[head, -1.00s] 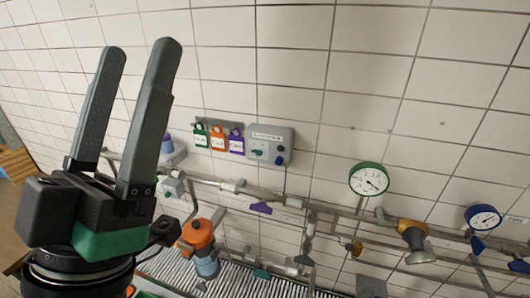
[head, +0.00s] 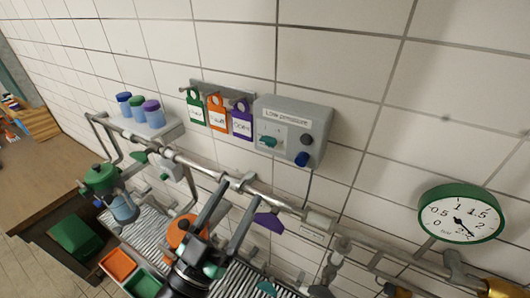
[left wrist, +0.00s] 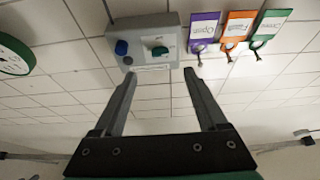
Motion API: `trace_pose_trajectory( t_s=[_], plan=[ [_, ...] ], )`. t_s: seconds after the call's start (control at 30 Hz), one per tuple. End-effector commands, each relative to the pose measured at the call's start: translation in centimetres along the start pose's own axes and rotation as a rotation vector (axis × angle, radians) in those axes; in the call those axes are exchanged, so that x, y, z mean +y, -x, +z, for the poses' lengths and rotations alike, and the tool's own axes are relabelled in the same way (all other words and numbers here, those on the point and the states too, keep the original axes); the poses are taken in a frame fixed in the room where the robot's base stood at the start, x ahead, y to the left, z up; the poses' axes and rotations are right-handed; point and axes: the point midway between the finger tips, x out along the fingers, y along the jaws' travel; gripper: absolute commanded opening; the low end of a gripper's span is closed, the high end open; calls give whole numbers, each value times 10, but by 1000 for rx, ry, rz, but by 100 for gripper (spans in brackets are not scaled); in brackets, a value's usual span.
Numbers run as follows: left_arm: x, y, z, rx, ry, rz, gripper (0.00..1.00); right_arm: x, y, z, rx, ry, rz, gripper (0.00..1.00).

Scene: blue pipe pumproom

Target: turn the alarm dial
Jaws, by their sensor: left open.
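A grey alarm box (head: 285,118) labelled "Low pressure" is fixed to the tiled wall in the head view. It carries a teal dial (head: 268,141), a blue knob (head: 302,159) and a dark round part (head: 306,140). I cannot tell for certain which one is the alarm dial. My left gripper (head: 237,188) is open and empty, below the box and apart from it. In the left wrist view the box (left wrist: 147,32) appears upside down beyond the open fingers (left wrist: 160,73), with the teal dial (left wrist: 160,51) roughly between the fingertips. My right gripper is not in view.
Green, orange and purple tags (head: 217,113) hang left of the box. A horizontal pipe (head: 240,185) runs below it. A shelf with lidded jars (head: 140,112) is farther left, and a green-rimmed gauge (head: 460,213) is at right. The wall above is clear.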

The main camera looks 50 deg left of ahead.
Motion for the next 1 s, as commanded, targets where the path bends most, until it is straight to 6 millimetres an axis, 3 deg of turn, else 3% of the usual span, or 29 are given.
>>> trace_pose_trajectory(
  t_s=[0.3, 0.5, 0.87, 1.0],
  plan=[
    [0, -68, -5, 3, 0, -1, 75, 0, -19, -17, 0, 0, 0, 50],
    [0, -101, -3, 2, 1, 0, 75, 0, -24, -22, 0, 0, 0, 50],
    [0, -109, -1, 1, 1, 0, 75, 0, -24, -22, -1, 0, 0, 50],
    [0, -109, -1, 1, 1, 0, 52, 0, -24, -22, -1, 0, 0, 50]
  ],
)
